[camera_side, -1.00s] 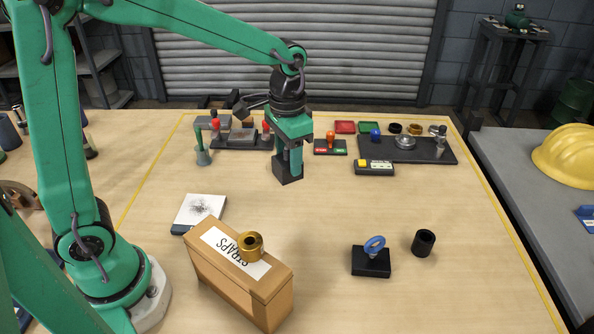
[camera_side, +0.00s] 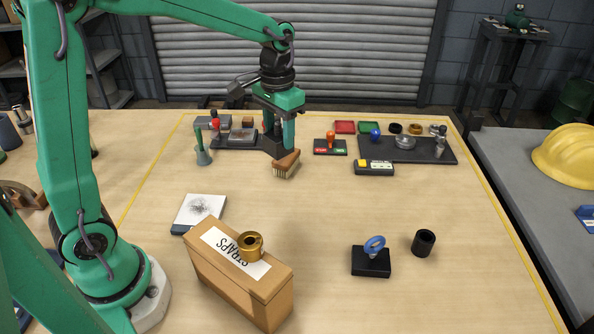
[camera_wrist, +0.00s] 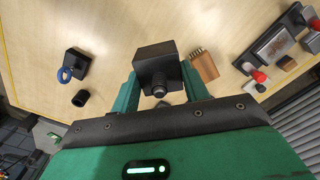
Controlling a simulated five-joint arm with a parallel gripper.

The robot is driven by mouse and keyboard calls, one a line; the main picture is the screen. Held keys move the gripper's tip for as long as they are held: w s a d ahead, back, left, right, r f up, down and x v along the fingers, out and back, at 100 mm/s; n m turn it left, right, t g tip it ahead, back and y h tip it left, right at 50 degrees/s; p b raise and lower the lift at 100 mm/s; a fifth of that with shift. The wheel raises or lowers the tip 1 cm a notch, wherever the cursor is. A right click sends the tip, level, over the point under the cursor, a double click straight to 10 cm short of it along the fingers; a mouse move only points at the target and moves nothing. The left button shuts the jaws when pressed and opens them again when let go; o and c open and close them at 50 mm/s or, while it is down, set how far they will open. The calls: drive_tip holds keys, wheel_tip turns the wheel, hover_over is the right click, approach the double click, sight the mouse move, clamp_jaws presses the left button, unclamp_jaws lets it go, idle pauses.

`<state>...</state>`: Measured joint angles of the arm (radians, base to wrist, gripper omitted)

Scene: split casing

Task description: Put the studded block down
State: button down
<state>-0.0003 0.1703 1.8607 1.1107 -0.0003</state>
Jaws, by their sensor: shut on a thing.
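The studded block is a dark block (camera_side: 273,146) held in my gripper (camera_side: 281,128) in the side view, at the far middle of the table. It appears to be above the table top, but the exact gap cannot be told. In the wrist view the block (camera_wrist: 154,52) sits between the green fingers of my gripper (camera_wrist: 160,92), with its threaded stud (camera_wrist: 159,84) toward the camera. My gripper is shut on it. In the side view the fingers hide part of the block.
A wooden brush (camera_side: 287,163) lies right beside the held block in the picture. Behind are a dark tray (camera_side: 222,141), a stamp stand (camera_side: 322,148) and a larger tray (camera_side: 430,156). A STRAPS box (camera_side: 272,292), blue-ringed block (camera_side: 370,263) and black sleeve (camera_side: 424,242) stand nearer. The middle table is clear.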

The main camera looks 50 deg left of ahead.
drive_tip(key=shift+w+r, duration=0.1)
drive_tip(key=shift+w, duration=0.05)
drive_tip(key=shift+w+a+n, duration=0.15)
drive_tip(key=shift+w+n, duration=0.15)
drive_tip(key=shift+w, duration=0.25)
drive_tip(key=w+a+f+n, duration=0.2)
drive_tip(key=w+a+n, duration=0.1)
drive_tip(key=w, duration=0.6)
drive_tip(key=w+a+f+n, duration=0.3)
drive_tip(key=w+a+n, duration=0.1)
drive_tip(key=w, duration=0.4)
drive_tip(key=shift+w+f+n, duration=0.25)
drive_tip(key=shift+w+n, duration=0.1)
drive_tip(key=shift+n, duration=0.35)
drive_tip(key=shift+a, duration=0.1)
drive_tip(key=w+a+f, duration=0.1)
drive_tip(key=a+f, duration=0.1)
drive_tip(key=a, duration=0.1)
drive_tip(key=w+a+f, duration=0.1)
drive_tip(key=a+f, duration=0.1)
drive_tip(key=a, duration=0.2)
drive_tip(key=w+a+f, duration=0.1)
drive_tip(key=a+f, duration=0.2)
drive_tip(key=a, duration=0.1)
drive_tip(key=shift+f, duration=0.1)
drive_tip(key=shift+f, duration=1.9)
